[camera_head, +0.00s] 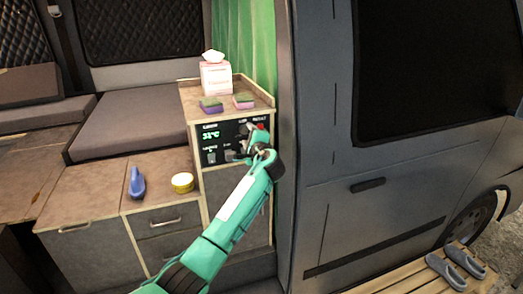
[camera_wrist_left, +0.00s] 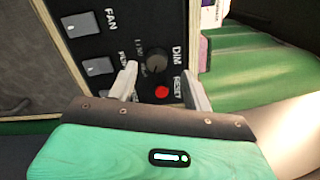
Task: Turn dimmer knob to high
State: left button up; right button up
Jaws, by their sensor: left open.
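The dimmer knob (camera_wrist_left: 156,61) is a dark round knob beside the label "DIM" on a black control panel (camera_head: 222,154). In the head view my left gripper and wrist cover the knob. My left gripper (camera_wrist_left: 162,82) is open in front of the panel. In the left wrist view one finger is left of the knob and the other is right of it, near the red reset button (camera_wrist_left: 162,93). I cannot tell whether either finger touches the panel. The knob's pointer is too small to read. My right gripper is not in view.
The panel is in the front of a wooden cabinet with a tissue box (camera_head: 216,77) and two sponges (camera_head: 211,104) on top. Rocker switches (camera_wrist_left: 88,24) sit left of the knob. The van's side wall (camera_head: 310,130) is close on the right.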

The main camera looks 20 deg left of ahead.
pick_arm(q)
jog(key=b+v, duration=0.3)
jog(key=v, duration=0.7)
jog(key=shift+s+d, duration=0.25)
jog(key=shift+s, duration=0.1)
jog(key=shift+r, duration=0.1)
